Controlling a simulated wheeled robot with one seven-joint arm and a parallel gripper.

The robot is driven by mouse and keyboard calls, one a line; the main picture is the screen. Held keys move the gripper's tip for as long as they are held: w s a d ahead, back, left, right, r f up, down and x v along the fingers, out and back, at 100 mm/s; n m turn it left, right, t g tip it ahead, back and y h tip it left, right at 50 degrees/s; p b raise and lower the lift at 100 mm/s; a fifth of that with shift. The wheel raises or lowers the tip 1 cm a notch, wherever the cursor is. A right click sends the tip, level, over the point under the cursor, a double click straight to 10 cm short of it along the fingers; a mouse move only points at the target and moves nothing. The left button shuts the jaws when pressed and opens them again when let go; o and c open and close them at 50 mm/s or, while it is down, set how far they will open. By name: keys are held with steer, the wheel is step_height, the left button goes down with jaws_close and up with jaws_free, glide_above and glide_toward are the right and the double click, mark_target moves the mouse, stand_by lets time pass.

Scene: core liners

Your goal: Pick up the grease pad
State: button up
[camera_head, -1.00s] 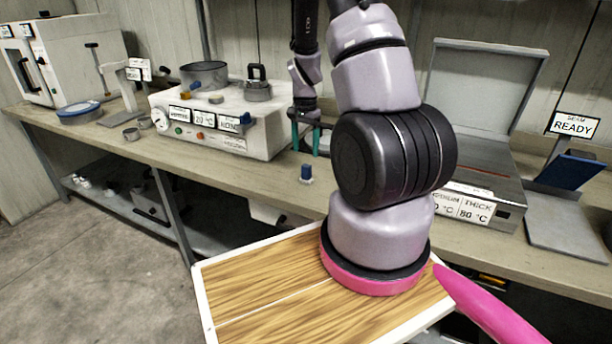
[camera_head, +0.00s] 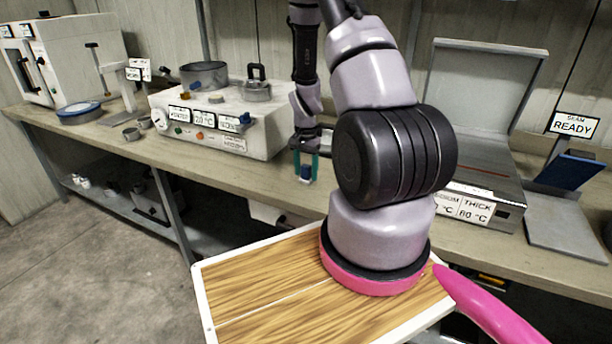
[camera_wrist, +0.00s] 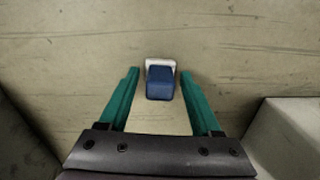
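The grease pad (camera_head: 305,172) is a small blue block on a pale base. It stands on the workbench between the white control box and my arm. In the wrist view the pad (camera_wrist: 160,83) lies between the tips of the teal fingers, with a gap on each side. My gripper (camera_head: 305,166) is over the pad, fingers pointing down at it. In the wrist view my gripper (camera_wrist: 158,85) is open, and neither finger visibly touches the pad.
The white control box (camera_head: 225,128) with a pot (camera_head: 204,75) on top stands left of the pad. A machine with a raised lid (camera_head: 487,85) is to the right. The bench's front edge is close to the pad. Bare bench (camera_head: 255,178) lies to the left front.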

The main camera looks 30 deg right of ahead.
mark_target(306, 165)
jaws_close()
step_height(306, 165, up, 10)
steer(key=shift+r, duration=0.1)
stand_by(0.4)
steer(key=c, duration=0.5)
jaws_free()
jaws_close()
